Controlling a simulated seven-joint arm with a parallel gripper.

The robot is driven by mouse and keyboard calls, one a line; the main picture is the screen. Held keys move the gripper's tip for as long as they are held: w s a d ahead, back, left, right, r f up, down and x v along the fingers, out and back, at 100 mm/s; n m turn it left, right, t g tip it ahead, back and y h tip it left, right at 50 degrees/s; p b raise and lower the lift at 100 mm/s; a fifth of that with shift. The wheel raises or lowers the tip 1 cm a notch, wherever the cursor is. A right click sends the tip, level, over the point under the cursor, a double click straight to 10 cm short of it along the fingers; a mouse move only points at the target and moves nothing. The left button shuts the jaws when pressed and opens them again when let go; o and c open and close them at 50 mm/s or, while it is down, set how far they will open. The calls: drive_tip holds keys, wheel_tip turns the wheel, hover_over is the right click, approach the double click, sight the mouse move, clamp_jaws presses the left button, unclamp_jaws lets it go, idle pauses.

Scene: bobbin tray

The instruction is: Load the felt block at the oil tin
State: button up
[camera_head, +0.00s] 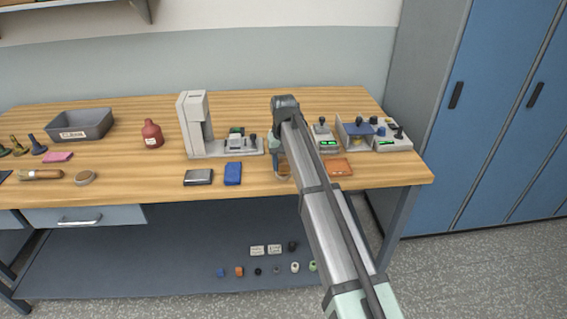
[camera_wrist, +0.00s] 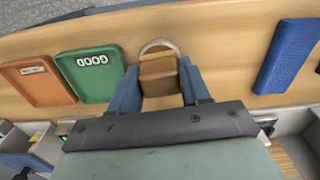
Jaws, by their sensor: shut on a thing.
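My gripper (camera_wrist: 158,84) is shut on a small brown block (camera_wrist: 158,68), which I take to be the felt block. The block sits between the two blue fingers in the wrist view. A pale metal ring (camera_wrist: 158,42), like the rim of a shallow round tin, shows just beyond and under the block. I cannot tell whether the block touches it. In the head view my gripper (camera_head: 282,167) is low near the bench's front edge, mostly hidden by my arm. A round tin with a brown top (camera_head: 85,178) stands at the bench's left.
A green GOOD tray (camera_wrist: 91,74) and an orange tray (camera_wrist: 38,80) lie left of the gripper in the wrist view. A blue pad (camera_wrist: 288,55) lies to the right. A grey machine (camera_head: 195,125), red bottle (camera_head: 152,134) and grey bin (camera_head: 80,124) stand on the bench (camera_head: 120,180).

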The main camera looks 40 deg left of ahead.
sight(283, 161)
drive_tip(key=shift+r, duration=3.45)
